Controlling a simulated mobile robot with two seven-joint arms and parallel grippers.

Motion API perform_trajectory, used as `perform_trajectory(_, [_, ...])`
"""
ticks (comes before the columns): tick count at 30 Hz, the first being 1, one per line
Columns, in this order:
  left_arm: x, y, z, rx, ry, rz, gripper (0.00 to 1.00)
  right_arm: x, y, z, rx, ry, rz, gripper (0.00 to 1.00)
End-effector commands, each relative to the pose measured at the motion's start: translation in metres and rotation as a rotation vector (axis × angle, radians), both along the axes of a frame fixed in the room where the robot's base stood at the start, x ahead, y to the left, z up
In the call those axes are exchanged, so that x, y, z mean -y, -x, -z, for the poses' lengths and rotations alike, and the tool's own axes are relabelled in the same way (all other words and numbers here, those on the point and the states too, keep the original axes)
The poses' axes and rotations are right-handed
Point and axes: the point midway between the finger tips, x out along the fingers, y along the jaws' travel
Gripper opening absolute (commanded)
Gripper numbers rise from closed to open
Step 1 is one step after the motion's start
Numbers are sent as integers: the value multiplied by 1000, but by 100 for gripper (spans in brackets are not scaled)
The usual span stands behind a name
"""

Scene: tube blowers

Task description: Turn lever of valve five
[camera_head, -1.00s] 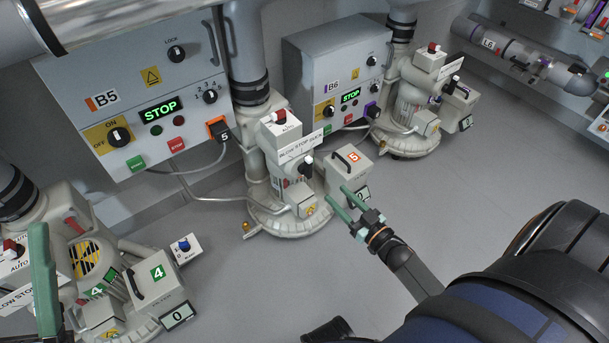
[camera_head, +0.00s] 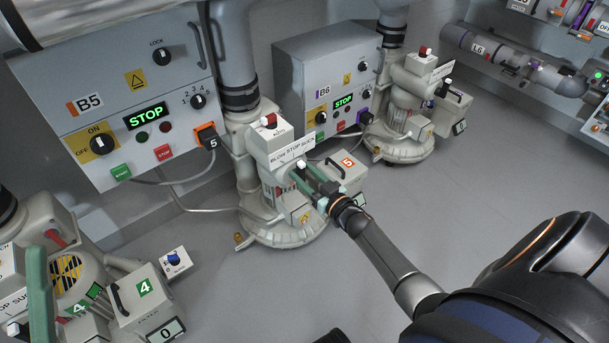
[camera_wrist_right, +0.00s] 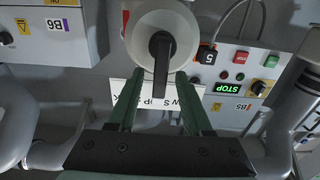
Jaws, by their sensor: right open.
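Valve five's blower unit (camera_head: 283,212) stands below panel B5, with a "BLOW STOP SUCK" label (camera_head: 292,149) on its front. Its black lever shows in the right wrist view (camera_wrist_right: 161,62), on a round white valve body (camera_wrist_right: 180,28). My right gripper (camera_head: 304,174) is open at the label's lower edge. In the right wrist view its two green fingers (camera_wrist_right: 158,82) lie on either side of the lever, with visible gaps, so it is not clamped. In the head view the fingers partly hide the lever. One green finger of my left gripper (camera_head: 41,297) shows at the lower left; its opening cannot be judged.
A box marked 5 (camera_head: 345,172) sits just right of my right gripper. Panel B5 (camera_head: 125,110) and panel B6 (camera_head: 325,85) hang behind. Unit four's box (camera_head: 145,303) is at lower left. Open floor (camera_head: 480,190) lies to the right.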

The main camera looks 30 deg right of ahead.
Motion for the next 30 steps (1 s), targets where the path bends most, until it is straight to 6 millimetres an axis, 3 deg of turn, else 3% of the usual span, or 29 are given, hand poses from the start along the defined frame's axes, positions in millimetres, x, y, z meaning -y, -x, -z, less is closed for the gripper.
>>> perform_trajectory(4, [0,0,0,-1,0,0,50,0,0,0,0,0,0,50])
perform_trajectory(17, [0,0,0,-2,5,-1,50,0,1,0,0,0,0,2])
perform_trajectory(30, [0,0,0,-3,7,-2,50,0,1,0,0,2,0,0])
